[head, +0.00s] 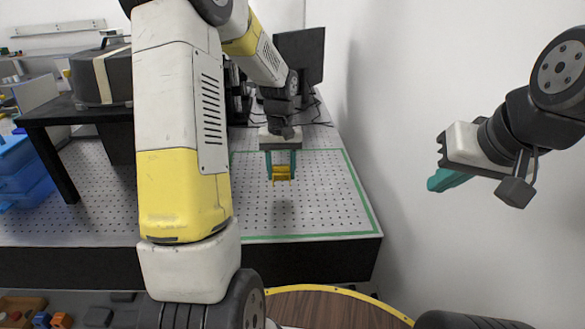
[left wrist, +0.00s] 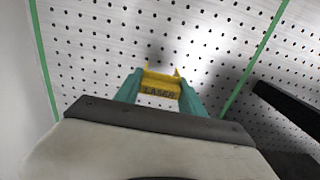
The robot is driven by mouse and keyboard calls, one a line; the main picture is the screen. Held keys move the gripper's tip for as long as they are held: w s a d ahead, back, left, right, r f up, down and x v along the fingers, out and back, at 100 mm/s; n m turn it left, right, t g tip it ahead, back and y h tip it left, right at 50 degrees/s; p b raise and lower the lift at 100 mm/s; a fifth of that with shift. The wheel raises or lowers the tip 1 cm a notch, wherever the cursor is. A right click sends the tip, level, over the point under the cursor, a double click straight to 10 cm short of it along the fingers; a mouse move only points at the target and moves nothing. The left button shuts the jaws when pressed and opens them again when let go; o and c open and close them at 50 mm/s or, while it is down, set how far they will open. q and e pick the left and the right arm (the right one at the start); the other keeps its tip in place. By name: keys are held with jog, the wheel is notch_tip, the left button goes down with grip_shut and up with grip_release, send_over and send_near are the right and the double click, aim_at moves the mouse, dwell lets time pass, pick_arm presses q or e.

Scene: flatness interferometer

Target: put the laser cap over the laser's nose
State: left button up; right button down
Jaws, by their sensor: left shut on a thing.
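My left gripper (head: 282,167) is shut on the yellow laser cap (head: 282,173), holding it above the perforated table inside the green outline. In the left wrist view the laser cap (left wrist: 159,87) sits between the teal fingers of the left gripper (left wrist: 158,98), with the word LASER on its side. The laser and its nose cannot be made out; my left arm covers much of the table's middle in the head view. My right gripper (head: 448,180) is at the right, off the table near the white wall; its teal finger shows, but its opening is unclear.
The perforated table (head: 300,215) is clear inside the green outline. A dark monitor (head: 302,52) stands at the back with cables near it. A black raised shelf (head: 75,110) bears a dark case (head: 100,78) at the left. Blue bins (head: 22,172) are at far left.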

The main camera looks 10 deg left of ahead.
pick_arm(q)
jog(key=shift+w+a, duration=0.3)
jog(key=shift+w, duration=0.55)
jog(key=shift+f, duration=1.8)
jog(key=shift+f, duration=0.15)
jog(key=o, duration=1.5)
